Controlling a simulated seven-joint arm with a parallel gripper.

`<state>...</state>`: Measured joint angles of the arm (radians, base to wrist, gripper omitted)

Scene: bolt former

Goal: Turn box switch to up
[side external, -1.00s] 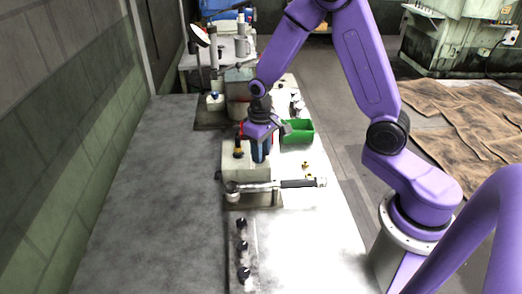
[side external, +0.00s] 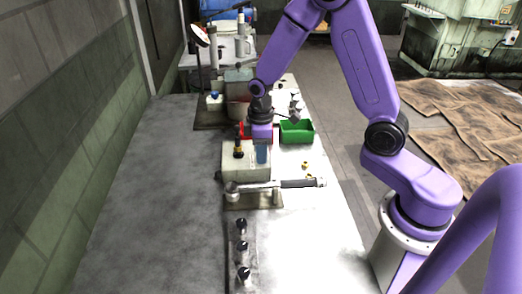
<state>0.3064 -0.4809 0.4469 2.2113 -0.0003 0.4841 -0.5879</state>
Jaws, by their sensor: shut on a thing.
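The pale box (side external: 233,172) stands upright on a brown base plate on the bench. A black knob with a yellow band (side external: 239,150) stands on its top left, apart from my fingers. My gripper (side external: 261,157) points down over the right part of the box top, its blue fingers seen edge-on. It is shut on what seems to be the box switch. The switch is hidden behind the fingers, so its position cannot be told.
A wrench-like tool with a dark handle (side external: 299,183) lies across the box's near side. A green bin (side external: 297,131) stands behind right. Several dark knobs (side external: 242,246) line the near bench. The left bench is clear.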

